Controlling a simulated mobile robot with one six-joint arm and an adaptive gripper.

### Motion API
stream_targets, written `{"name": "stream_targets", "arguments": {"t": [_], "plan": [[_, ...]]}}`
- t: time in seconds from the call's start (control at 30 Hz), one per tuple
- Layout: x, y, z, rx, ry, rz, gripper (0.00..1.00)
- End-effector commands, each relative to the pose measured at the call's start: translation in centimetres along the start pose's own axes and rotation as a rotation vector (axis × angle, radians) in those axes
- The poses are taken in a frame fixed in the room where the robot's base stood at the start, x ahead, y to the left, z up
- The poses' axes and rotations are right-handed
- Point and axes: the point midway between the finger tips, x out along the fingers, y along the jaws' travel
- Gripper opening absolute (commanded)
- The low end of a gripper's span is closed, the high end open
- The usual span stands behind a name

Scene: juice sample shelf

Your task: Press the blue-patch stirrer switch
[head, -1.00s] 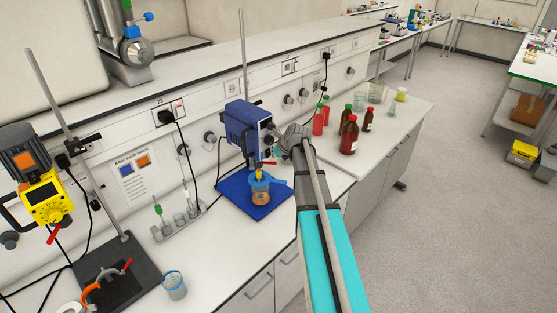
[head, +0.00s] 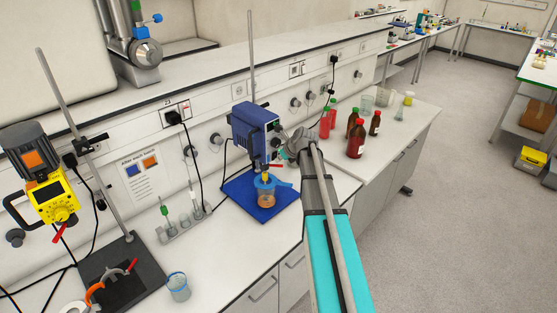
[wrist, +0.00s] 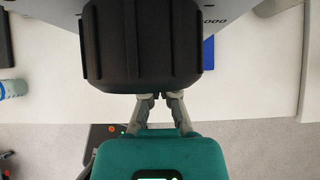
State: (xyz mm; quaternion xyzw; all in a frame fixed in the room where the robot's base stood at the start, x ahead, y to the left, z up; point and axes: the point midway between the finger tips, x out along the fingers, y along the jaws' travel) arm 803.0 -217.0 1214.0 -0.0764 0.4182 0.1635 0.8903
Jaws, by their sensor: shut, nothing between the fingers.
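The blue stirrer (head: 255,132) hangs on a rod stand over a blue base (head: 238,190). A beaker (head: 267,199) of orange liquid stands under it. Dark controls show on its right-hand face; I cannot pick out the switch. My gripper (head: 282,153) is close to that face, partly hidden by my wrist. In the wrist view its grey fingers (wrist: 158,97) are shut with nothing between them. A large dark ribbed part (wrist: 142,45) lies just beyond the tips; I cannot tell if they touch. A grey panel marked "000" (wrist: 222,16) shows beside it.
A yellow stirrer (head: 48,195) with an orange patch stands at left. Brown bottles (head: 356,138) and red bottles (head: 327,122) stand to the right on the bench. A tube rack (head: 183,225) and a small beaker (head: 177,286) are nearer. The bench front is clear below the blue base.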

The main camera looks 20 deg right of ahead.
Motion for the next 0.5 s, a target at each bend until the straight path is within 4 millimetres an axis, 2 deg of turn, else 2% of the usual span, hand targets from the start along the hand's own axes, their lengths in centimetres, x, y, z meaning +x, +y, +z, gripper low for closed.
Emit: {"name": "stream_targets", "arguments": {"t": [0.5], "plan": [[-1.1, 0.3, 1.1, -0.004, 0.000, 0.003, 0.00]]}}
